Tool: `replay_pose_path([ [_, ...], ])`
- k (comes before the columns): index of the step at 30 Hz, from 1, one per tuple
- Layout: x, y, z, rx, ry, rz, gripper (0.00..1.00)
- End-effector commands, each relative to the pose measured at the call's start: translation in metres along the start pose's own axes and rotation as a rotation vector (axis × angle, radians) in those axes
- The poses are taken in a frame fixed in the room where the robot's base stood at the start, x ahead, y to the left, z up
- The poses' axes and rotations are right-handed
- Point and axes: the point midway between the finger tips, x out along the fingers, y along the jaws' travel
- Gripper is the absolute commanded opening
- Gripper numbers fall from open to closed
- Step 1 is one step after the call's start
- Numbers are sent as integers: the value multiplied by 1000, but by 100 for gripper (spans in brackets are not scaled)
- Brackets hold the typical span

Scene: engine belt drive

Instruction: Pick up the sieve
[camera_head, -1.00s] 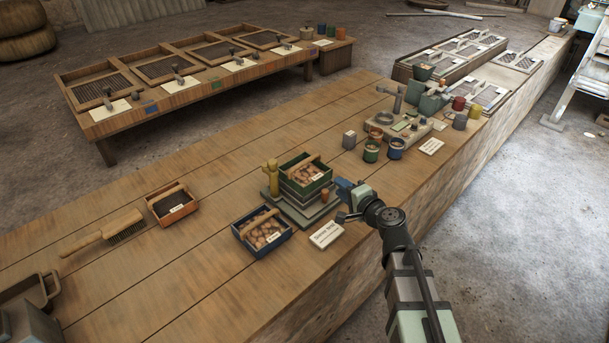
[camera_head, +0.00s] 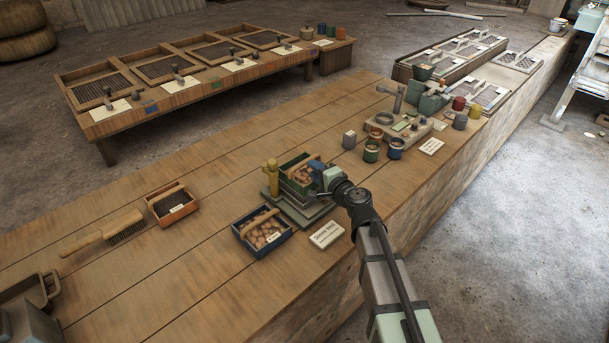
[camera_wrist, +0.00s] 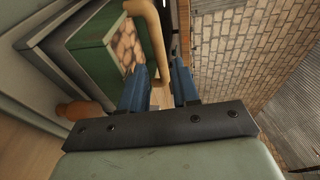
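A green box-shaped sieve (camera_head: 293,186) with a wooden bar handle and brown lumps inside sits on a grey stepped stand (camera_head: 303,212). My gripper (camera_head: 314,172) is at the sieve's right side, close to its handle, and hides part of it. In the wrist view, the two blue fingers of my gripper (camera_wrist: 160,88) are apart. The sieve's wooden handle (camera_wrist: 151,40) curves down to the gap between them, and the green wall (camera_wrist: 88,60) is to the left. Whether a finger touches the handle cannot be told.
A blue box of lumps (camera_head: 263,231) and a white card (camera_head: 326,235) lie in front of the stand. A yellow post (camera_head: 272,178) stands at its left. An orange box (camera_head: 171,204) and a brush (camera_head: 103,232) are farther left. Cups (camera_head: 371,151) stand behind right.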

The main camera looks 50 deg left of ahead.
Motion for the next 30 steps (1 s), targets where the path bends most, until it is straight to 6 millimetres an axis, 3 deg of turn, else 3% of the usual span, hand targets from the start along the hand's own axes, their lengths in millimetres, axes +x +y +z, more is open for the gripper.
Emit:
replay_pose_path([
  [12, 47, 0, 0, 0, -1, 1, 31],
  [20, 50, 0, 1, 0, 1, 1, 31],
  [30, 50, 0, 0, 0, 1, 1, 1],
])
